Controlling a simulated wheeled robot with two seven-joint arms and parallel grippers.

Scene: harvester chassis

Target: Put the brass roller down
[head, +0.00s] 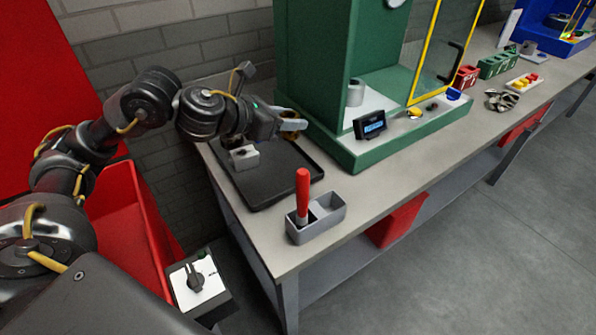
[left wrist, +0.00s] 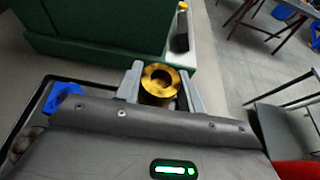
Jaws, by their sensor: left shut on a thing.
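The brass roller (left wrist: 159,84) is a short golden cylinder with a hole through its middle. My left gripper (left wrist: 160,90) is shut on it, with one grey finger on each side. In the head view the left gripper (head: 291,122) is over the back right part of the black tray, close to the green machine, and the roller (head: 290,125) shows only partly between the fingers. I cannot tell how far above the tray it is. My right gripper is not in view.
The black tray (head: 275,190) carries a small grey block (head: 244,157). A grey two-part holder (head: 325,219) with a red-handled tool (head: 302,190) stands in front. The green machine (head: 372,151) with a blue display (head: 370,124) is to the right. The bench front (head: 400,170) is clear.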

